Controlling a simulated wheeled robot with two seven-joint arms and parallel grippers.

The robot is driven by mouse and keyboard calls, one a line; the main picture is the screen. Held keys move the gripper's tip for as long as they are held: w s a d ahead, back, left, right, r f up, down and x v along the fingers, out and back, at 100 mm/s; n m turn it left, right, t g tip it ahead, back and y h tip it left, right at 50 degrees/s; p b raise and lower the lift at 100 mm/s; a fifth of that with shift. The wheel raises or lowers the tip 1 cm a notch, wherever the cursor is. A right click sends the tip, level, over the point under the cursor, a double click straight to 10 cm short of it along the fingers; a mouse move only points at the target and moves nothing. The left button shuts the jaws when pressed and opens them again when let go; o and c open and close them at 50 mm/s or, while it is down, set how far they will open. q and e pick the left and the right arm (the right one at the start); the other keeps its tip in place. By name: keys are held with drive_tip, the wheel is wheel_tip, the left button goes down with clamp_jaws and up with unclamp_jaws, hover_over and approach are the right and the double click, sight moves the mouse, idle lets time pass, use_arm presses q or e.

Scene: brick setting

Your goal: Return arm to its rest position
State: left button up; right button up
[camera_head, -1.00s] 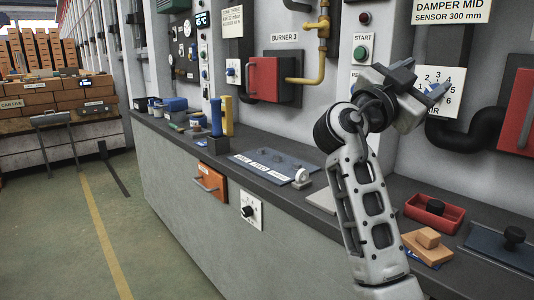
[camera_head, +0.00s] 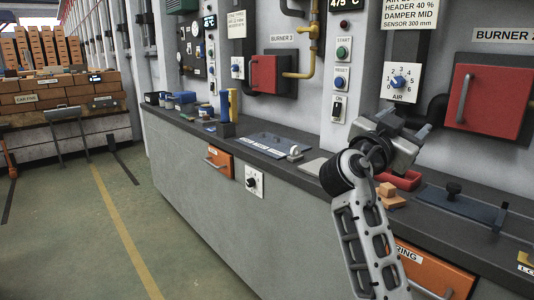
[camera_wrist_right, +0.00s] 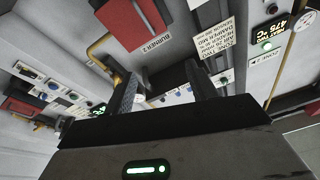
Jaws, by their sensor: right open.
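My right arm rises from the bottom of the head view, in front of the counter. Its gripper (camera_head: 405,122) is open and empty, in front of the wall below the AIR dial (camera_head: 399,82). The blue dial knob and its numbered plate show in full, with the gripper apart from them in the picture. In the right wrist view, the two dark fingers of the gripper (camera_wrist_right: 162,85) stand apart with nothing between them. My left gripper is not in view.
Red burner doors (camera_head: 487,101) are on the wall. Open floor (camera_head: 190,235) lies to the left.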

drive_tip(key=s+a+f+n+y+p, duration=0.15)
drive_tip(key=f+n+y, duration=0.25)
drive_tip(key=f, duration=0.5)
drive_tip(key=s+a+f+n+t+y+p, duration=0.1)
drive_tip(key=s+f+n+y, duration=0.15)
drive_tip(key=f, duration=0.55)
drive_tip(key=s+a+f+n+y+p, duration=0.1)
drive_tip(key=s+a+f+n+y, duration=0.1)
drive_tip(key=f+n+y, duration=0.5)
use_arm(q)
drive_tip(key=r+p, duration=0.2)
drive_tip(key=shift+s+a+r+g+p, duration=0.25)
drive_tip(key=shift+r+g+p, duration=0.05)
drive_tip(key=shift+p, duration=0.05)
use_arm(e)
drive_tip(key=s+a+f+g+y, duration=0.1)
drive_tip(key=s+f, duration=0.3)
drive_tip(key=s, duration=0.4)
drive_tip(key=s+a+f+n+g+y, duration=0.1)
drive_tip(key=s+a+f+y, duration=0.2)
drive_tip(key=s+f, duration=0.2)
drive_tip(key=s+a+f+n+g+y, duration=0.1)
drive_tip(key=s+a+f+y, duration=0.1)
drive_tip(key=s, duration=0.8)
wheel_tip(320, 180, down, 3)
drive_tip(key=shift+s+a+r, duration=0.2)
drive_tip(key=shift+s+a, duration=0.1)
drive_tip(key=shift+a, duration=0.3)
